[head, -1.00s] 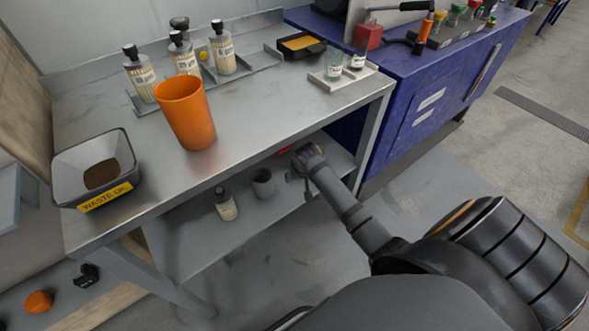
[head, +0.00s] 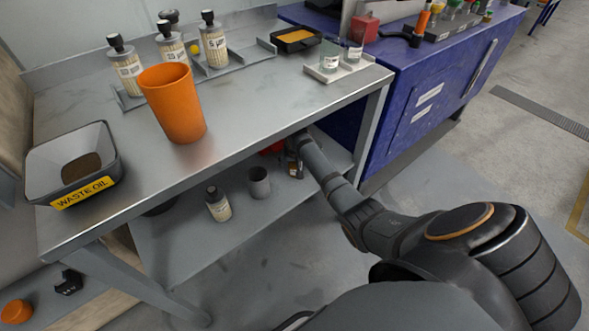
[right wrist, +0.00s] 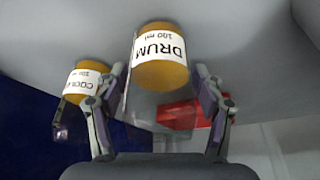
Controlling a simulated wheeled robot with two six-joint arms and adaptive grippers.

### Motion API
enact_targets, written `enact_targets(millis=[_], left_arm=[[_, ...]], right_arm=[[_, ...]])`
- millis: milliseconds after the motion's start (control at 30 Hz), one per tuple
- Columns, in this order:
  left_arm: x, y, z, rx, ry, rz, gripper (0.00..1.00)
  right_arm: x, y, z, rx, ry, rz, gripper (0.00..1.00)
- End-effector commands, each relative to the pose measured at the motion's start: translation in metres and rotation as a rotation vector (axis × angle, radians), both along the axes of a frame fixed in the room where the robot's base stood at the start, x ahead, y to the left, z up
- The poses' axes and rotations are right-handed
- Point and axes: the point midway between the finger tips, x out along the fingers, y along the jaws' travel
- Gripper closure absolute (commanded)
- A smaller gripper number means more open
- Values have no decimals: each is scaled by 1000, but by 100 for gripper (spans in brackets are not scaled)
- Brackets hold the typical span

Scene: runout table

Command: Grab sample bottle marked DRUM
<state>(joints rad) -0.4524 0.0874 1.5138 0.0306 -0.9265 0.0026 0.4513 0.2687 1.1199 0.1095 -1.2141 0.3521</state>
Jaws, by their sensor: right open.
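The sample bottle marked DRUM (right wrist: 163,73) shows in the right wrist view, yellow with a white "DRUM 100 ml" label that reads upside down. My right gripper (right wrist: 157,88) is open, with its fingers on either side of the bottle's near end; contact cannot be told. A similar bottle (right wrist: 84,82), its label partly hidden and starting "COOL", stands just left, beside the left finger. In the head view my right arm reaches under the bench top toward the lower shelf, and the gripper itself is mostly hidden there. My left gripper is not in view.
The bench top (head: 245,95) overhangs the lower shelf (head: 190,240). On the shelf are a labelled bottle (head: 217,204), a grey cup (head: 259,182) and a red object (right wrist: 180,114). An orange cup (head: 174,105) and waste oil tray (head: 112,165) stand above.

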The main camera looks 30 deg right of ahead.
Motion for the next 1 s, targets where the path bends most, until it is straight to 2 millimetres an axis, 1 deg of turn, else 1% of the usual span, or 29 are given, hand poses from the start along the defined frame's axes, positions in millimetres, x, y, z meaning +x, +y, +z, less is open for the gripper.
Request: enact_targets(millis=[233, 267, 667, 700, 900, 1000], left_arm=[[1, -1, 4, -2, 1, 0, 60], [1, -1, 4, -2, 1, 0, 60], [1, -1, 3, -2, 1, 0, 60], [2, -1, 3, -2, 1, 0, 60], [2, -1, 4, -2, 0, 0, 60], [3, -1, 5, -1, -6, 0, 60]], right_arm=[[1, 0, -2, 0, 0, 1, 31], [1, 0, -2, -1, 1, 1, 32], [0, -1, -2, -1, 1, 1, 87], [1, 0, -2, -1, 1, 1, 88], [1, -1, -1, -1, 1, 1, 88], [1, -1, 2, -2, 0, 1, 88]])
